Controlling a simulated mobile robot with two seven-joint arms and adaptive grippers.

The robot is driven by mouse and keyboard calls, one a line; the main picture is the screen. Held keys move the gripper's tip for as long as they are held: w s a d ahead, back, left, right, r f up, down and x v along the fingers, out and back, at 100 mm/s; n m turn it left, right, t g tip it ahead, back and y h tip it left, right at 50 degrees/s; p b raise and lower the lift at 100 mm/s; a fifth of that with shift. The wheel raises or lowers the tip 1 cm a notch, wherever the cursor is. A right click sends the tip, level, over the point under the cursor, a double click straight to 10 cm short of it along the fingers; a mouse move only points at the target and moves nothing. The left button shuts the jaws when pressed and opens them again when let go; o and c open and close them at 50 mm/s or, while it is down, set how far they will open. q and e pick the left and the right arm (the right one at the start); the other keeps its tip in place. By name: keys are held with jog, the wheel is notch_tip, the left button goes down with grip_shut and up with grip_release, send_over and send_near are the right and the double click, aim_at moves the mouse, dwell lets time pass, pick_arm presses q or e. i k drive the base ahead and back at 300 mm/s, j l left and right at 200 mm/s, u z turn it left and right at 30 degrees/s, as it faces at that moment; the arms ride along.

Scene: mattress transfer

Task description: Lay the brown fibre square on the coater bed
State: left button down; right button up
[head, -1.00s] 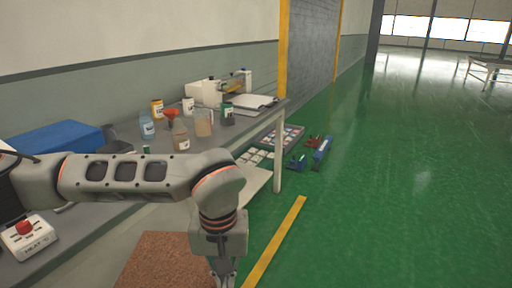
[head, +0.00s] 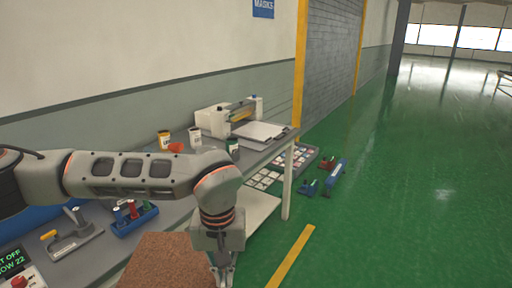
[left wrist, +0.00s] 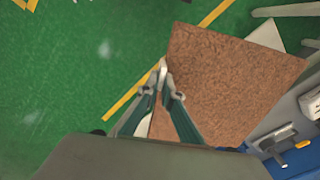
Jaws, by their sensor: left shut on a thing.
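The brown fibre square (head: 166,262) hangs at the bottom of the head view, in front of the bench. My left gripper (head: 224,282) is at its right edge, partly cut off by the frame. In the left wrist view the square (left wrist: 230,80) is large and flat, and my left gripper (left wrist: 164,84) is shut on its edge. The coater (head: 228,116), a white machine with a yellow-toned roller, stands at the far end of the bench. Its flat pale bed (head: 262,132) lies in front of it and looks bare. My right gripper is not in view.
The grey bench (head: 88,262) runs along the left wall with jars, a blue tool holder (head: 134,218) and a lever tool (head: 72,240). Trays of samples (head: 264,178) and blue tools (head: 334,174) lie below and beside it. The green floor at right is clear.

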aim_at(260, 130)
jog(key=i+l+u, duration=0.2)
jog(key=i+l, duration=0.3)
jog(key=i+l+u, duration=0.25)
jog(key=i+l, duration=0.15)
jog(key=l, duration=0.35)
jog(key=i+l+u, duration=0.2)
jog(key=i+l, duration=0.2)
jog(key=l, duration=0.3)
jog(key=i+l+u, duration=0.2)
jog(key=i+l, duration=0.15)
jog(key=l, duration=0.45)
jog(key=i+l+u, duration=0.2)
jog(key=l, duration=0.6)
jog(key=i+l+u, duration=0.25)
jog(key=l, duration=0.65)
jog(key=i+l+u, duration=0.2)
jog(key=l, duration=0.7)
jog(key=l+u, duration=0.2)
jog(key=l, duration=0.7)
